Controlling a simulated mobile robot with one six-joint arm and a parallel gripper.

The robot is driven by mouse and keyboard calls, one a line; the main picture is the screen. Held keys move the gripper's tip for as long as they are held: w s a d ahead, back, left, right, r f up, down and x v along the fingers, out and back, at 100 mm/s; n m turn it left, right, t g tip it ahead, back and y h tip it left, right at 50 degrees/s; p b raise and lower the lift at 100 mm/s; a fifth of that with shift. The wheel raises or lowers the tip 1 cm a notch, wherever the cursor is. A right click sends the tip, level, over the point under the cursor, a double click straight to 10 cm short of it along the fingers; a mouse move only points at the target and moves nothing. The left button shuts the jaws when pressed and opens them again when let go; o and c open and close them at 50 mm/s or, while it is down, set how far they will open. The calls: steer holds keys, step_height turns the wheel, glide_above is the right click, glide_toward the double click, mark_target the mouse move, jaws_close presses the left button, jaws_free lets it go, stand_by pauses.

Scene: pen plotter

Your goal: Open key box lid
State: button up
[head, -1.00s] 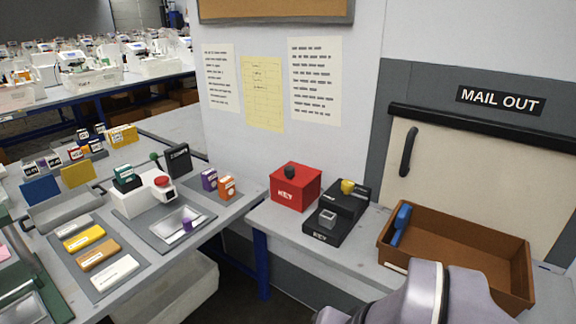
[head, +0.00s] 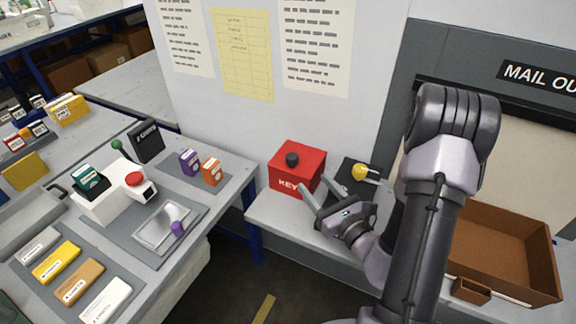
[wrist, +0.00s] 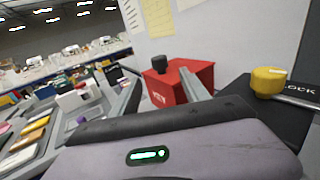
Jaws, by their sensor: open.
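The key box (head: 297,170) is a red box marked KEY, on the grey bench against the wall. Its red lid is down, with a dark knob (head: 292,159) on top. My gripper (head: 318,190) is open and empty, just in front and to the right of the box. I cannot tell whether a finger touches the box. The inside of the box is hidden.
A black box with a yellow knob (head: 359,172) stands right of the key box, partly behind my arm; LOCK shows beside it in the wrist view (wrist: 302,92). A brown tray (head: 505,246) lies right. A crowded table (head: 222,212) stands left, across a gap.

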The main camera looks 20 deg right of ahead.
mark_target(295, 163)
steer(key=w, duration=0.8)
steer(key=w+a, duration=0.1)
steer(key=w, duration=0.3)
steer(key=shift+w, duration=0.15)
jaws_close()
stand_by(0.8)
